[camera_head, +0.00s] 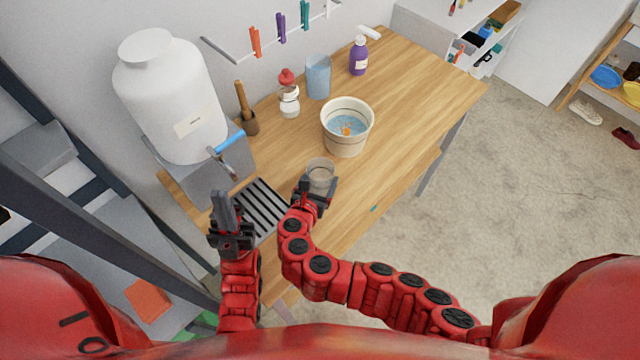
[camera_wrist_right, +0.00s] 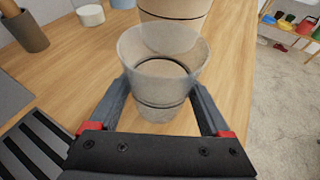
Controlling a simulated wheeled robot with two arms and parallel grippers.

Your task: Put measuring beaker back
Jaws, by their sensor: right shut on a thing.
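The clear measuring beaker (camera_head: 320,173) is upright in my right gripper (camera_head: 314,190), near the front edge of the wooden table. In the right wrist view the beaker (camera_wrist_right: 163,75) stands between the two fingers (camera_wrist_right: 165,108), which close on its sides. I cannot tell whether its base touches the table. It looks empty. My left gripper (camera_head: 222,207) is beside the left edge of the black drip grate (camera_head: 262,210), pointing up in the picture. Its fingers look close together, but I cannot tell whether they are shut.
A striped bucket (camera_head: 346,143) with blue contents stands just behind the beaker. A white tank (camera_head: 172,95) with a blue-handled tap (camera_head: 229,141) is at the left. A blue pitcher (camera_head: 318,77), a red-topped bottle (camera_head: 289,98) and a purple bottle (camera_head: 358,57) line the back. The table's right side is clear.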

